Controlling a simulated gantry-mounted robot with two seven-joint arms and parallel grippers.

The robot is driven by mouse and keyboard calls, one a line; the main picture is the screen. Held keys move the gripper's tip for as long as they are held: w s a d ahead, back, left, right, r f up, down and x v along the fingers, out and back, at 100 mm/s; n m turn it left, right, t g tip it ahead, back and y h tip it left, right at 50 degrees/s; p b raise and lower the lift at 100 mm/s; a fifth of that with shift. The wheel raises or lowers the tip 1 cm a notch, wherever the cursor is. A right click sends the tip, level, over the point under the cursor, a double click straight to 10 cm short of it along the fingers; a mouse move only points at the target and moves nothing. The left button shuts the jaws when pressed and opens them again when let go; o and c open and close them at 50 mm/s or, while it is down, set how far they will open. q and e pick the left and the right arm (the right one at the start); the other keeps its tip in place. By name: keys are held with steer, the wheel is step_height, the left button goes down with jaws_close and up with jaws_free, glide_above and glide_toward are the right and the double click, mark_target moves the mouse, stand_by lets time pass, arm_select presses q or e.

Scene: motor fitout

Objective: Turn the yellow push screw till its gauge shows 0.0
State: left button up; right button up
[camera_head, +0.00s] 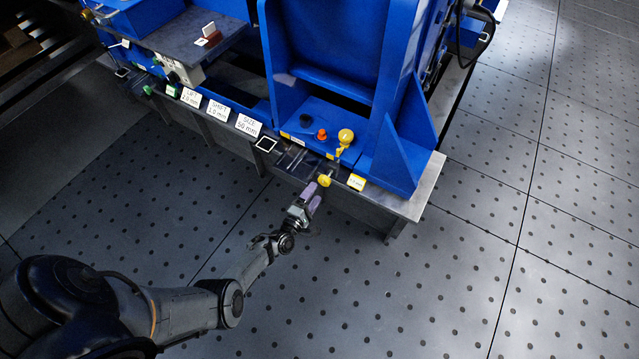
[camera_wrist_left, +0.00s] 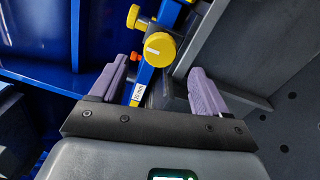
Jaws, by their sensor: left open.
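The yellow push screw (camera_head: 324,180) has a round knob that sticks out from the front edge of the blue machine's bench. In the left wrist view the yellow knob (camera_wrist_left: 160,49) shows a white mark on its face. My left gripper (camera_head: 312,196) has purple fingers and is open and empty. Its fingertips (camera_wrist_left: 160,72) stand just short of the knob, to either side of it in the left wrist view. My right gripper is not in view.
A yellow ball-topped handle (camera_head: 345,137), an orange knob (camera_head: 321,134) and a black knob (camera_head: 305,120) stand behind the screw. White signs, such as SIZE 56 mm (camera_head: 248,125), line the edge to the left. The dotted floor (camera_head: 400,290) in front is clear.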

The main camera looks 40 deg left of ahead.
arm_select(q)
steer(key=shift+s+d+p, duration=0.2)
steer(key=shift+s+p, duration=0.1)
steer(key=shift+s, duration=0.8)
stand_by(0.3)
stand_by(0.7)
